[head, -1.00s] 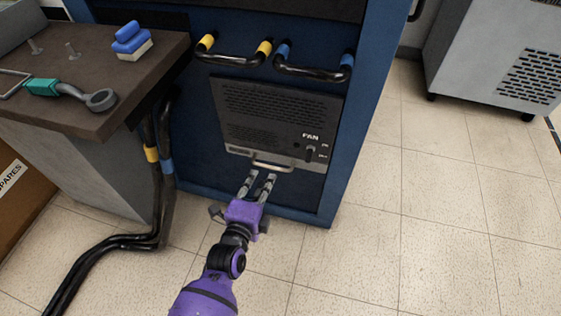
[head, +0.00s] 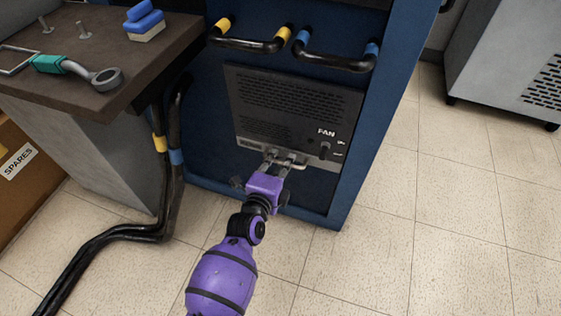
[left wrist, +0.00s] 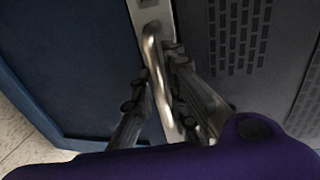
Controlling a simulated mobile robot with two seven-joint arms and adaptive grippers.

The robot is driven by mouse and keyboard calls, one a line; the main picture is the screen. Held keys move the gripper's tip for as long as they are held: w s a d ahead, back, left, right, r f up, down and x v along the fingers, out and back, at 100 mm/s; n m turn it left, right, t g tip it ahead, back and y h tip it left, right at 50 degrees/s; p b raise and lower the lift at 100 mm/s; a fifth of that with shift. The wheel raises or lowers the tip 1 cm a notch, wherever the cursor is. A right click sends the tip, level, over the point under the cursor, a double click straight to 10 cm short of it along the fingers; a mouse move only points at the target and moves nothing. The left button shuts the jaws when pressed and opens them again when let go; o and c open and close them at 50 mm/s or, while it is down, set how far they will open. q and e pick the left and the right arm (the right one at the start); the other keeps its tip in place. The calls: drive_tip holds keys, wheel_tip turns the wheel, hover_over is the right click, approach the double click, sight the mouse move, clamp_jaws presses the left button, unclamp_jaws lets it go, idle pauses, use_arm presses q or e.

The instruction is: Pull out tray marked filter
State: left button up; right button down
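A dark panel (head: 285,105) marked "FAN" is set low in the blue cabinet. Along its bottom edge runs a narrow grey strip (head: 252,146) with a metal bar handle (head: 297,163); a label on the strip is too small to read, and I see no legible "filter" marking. My left gripper (head: 279,163) is at this handle, its two fingers apart. In the left wrist view the handle (left wrist: 152,45) runs between the fingers (left wrist: 160,88), one on each side, with a gap visible on the left. The strip sits in line with the panel. My right gripper is not in view.
Black hoses with yellow (head: 249,44) and blue (head: 336,62) bands loop above the panel. More hoses (head: 120,235) run along the floor at left. A brown bench (head: 110,50) holds a wrench (head: 80,70) and a blue brush (head: 145,18).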

use_arm(q)
clamp_jaws()
